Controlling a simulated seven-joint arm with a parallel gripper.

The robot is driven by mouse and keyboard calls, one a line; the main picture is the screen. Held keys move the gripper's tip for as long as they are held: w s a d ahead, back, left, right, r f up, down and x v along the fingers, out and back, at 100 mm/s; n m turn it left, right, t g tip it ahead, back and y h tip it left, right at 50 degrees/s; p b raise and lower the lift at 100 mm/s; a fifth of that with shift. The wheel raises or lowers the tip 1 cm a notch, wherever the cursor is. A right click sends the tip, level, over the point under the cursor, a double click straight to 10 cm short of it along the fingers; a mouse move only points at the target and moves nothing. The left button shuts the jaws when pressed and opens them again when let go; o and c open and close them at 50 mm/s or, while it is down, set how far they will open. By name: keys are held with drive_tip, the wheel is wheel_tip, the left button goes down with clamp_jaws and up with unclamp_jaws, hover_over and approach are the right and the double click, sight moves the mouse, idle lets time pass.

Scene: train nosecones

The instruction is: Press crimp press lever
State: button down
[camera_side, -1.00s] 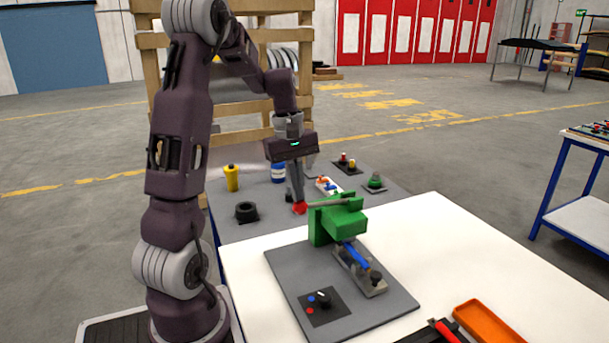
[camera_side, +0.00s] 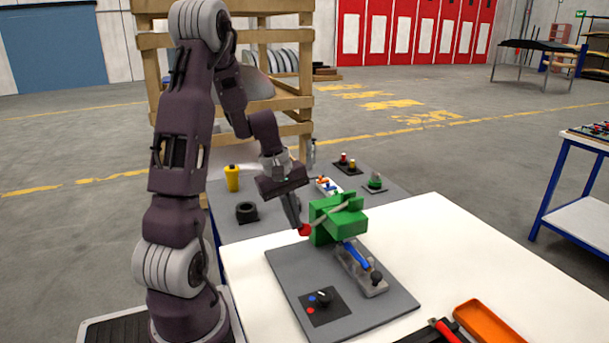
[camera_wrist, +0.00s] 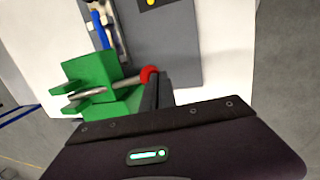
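The green crimp press (camera_side: 338,222) stands on a grey base plate (camera_side: 290,275). It also shows in the wrist view (camera_wrist: 90,80). Its lever is a grey rod (camera_side: 328,214) with a red knob (camera_side: 305,230), and the rod slopes down from the press toward the knob. My gripper (camera_side: 299,224) points downward with its slim fingers together at the knob. In the wrist view the red knob (camera_wrist: 149,74) shows at the tips of the dark fingers (camera_wrist: 157,86); no grasp around it is visible. A blue part (camera_side: 354,255) lies in a grey holder in front of the press.
A control box with a black dial (camera_side: 323,297) sits on the plate's front. An orange tray (camera_side: 488,323) lies at the right of the white table (camera_side: 440,240). A yellow bottle (camera_side: 232,178) and a black ring (camera_side: 246,212) stand on the grey table behind.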

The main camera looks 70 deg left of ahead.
drive_tip(key=shift+s+d+f, duration=0.1)
drive_tip(key=shift+s+f, duration=0.1)
drive_tip(key=shift+f, duration=0.2)
drive_tip(key=s+a+r, duration=0.1)
drive_tip(key=s+r, duration=0.6)
drive_tip(key=r, duration=0.5)
drive_tip(key=shift+a+r, duration=0.35)
drive_tip(key=shift+a, duration=0.05)
drive_tip(key=shift+w, duration=0.1)
drive_tip(key=w+d+r+m+y, duration=0.1)
drive_tip(key=d+r+m, duration=0.1)
drive_tip(key=d+m, duration=0.5)
drive_tip(key=w+d+r+m, duration=0.1)
drive_tip(key=d+r+m, duration=0.1)
drive_tip(key=d, duration=0.8)
drive_tip(key=s+d+m+t, duration=0.3)
drive_tip(key=s+d+m, duration=0.3)
drive_tip(key=d+m, duration=0.2)
drive_tip(key=shift+s+d+f+m, duration=0.2)
drive_tip(key=shift+d+m, duration=0.2)
drive_tip(key=shift+d, duration=0.45)
